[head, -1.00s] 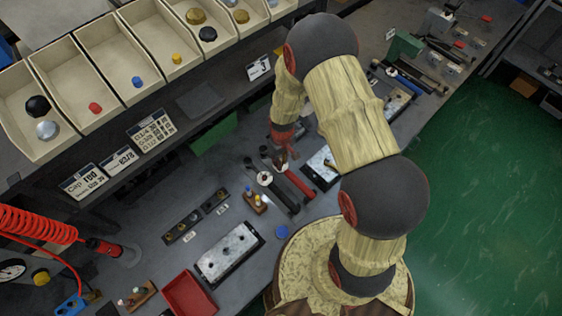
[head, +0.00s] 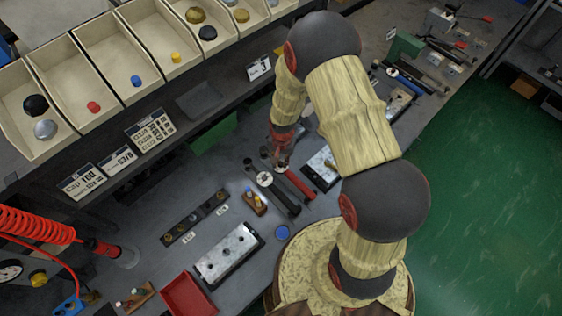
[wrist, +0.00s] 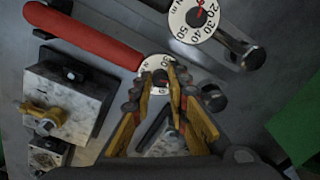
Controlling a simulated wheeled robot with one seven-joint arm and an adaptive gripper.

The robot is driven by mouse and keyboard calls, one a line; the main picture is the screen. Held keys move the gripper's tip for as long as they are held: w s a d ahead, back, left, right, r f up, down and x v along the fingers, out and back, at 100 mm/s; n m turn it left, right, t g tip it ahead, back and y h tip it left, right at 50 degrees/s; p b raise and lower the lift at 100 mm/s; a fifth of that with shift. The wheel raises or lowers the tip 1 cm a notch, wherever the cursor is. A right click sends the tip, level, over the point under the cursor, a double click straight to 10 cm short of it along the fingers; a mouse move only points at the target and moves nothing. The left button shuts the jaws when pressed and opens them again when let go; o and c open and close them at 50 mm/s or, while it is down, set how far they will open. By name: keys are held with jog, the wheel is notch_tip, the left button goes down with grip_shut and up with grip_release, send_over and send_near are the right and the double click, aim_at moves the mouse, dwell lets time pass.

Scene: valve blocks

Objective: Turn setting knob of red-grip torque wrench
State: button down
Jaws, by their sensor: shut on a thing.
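The red-grip torque wrench (head: 298,182) lies on the grey bench in the head view. Its long red grip (wrist: 85,36) runs to the upper left in the wrist view. Its small white dial, with the setting knob (wrist: 161,79), sits between my fingertips. My gripper (wrist: 160,82) has yellow fingers with dark pads and is shut on the knob, reaching down from above. The fingers cover part of the dial, so its reading is hidden. In the head view my gripper (head: 282,162) is at the wrench's dial end, partly hidden by my arm.
A second torque wrench with a black grip and larger white dial (wrist: 195,19) lies close beside it. A metal valve block (wrist: 68,98) with a brass fitting stands on the red grip's other side. A small wooden holder (head: 254,202) and a red tray (head: 188,296) are nearby.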

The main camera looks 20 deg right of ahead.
jog(key=shift+m, duration=2.1)
jog(key=shift+w, duration=0.1)
jog(key=c, duration=1.7)
grip_release()
